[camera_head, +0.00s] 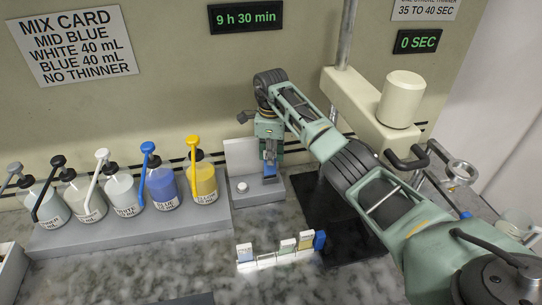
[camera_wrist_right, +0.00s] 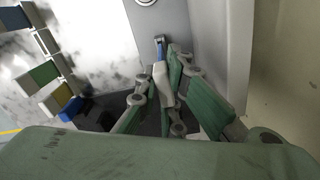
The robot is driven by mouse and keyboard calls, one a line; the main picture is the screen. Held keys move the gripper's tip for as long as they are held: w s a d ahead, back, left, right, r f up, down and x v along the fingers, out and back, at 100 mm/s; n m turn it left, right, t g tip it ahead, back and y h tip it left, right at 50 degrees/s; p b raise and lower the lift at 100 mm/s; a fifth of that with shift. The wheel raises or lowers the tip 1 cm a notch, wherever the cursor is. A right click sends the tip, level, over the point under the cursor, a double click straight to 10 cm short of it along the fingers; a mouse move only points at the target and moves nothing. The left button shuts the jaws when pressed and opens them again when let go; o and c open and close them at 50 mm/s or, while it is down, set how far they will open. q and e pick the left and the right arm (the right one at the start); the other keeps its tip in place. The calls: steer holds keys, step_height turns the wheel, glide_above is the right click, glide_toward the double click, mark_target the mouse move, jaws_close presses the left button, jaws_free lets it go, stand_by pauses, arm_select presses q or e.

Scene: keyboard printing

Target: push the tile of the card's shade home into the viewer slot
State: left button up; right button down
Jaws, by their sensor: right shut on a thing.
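The mix card (camera_head: 72,45) on the wall reads MID BLUE. My right gripper (camera_head: 269,150) points down over the right part of the grey viewer (camera_head: 245,197) and is shut on a blue tile (camera_head: 270,171). The tile's lower end is at the viewer's top; how deep it sits in the slot cannot be told. In the right wrist view, the blue tile (camera_wrist_right: 160,44) shows just beyond the fingertips of the right gripper (camera_wrist_right: 168,72), with a pale part between the fingers. The slot itself is hidden. My left gripper is not in view.
A tile rack (camera_head: 266,262) with white, green, yellowish and dark blue tiles stands in front. Several pump bottles stand on a grey shelf (camera_head: 130,236) at left. A dark mat (camera_head: 318,205) and a cream machine (camera_head: 370,112) are right of the viewer.

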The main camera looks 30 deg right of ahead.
stand_by(0.4)
steer(key=shift+f+b, duration=1.45)
steer(key=shift+f, duration=0.3)
steer(key=c, duration=1.8)
jaws_free()
step_height(320, 180, up, 4)
steer(key=p, duration=0.3)
steer(key=shift+f, duration=0.25)
steer(key=shift+a, duration=0.1)
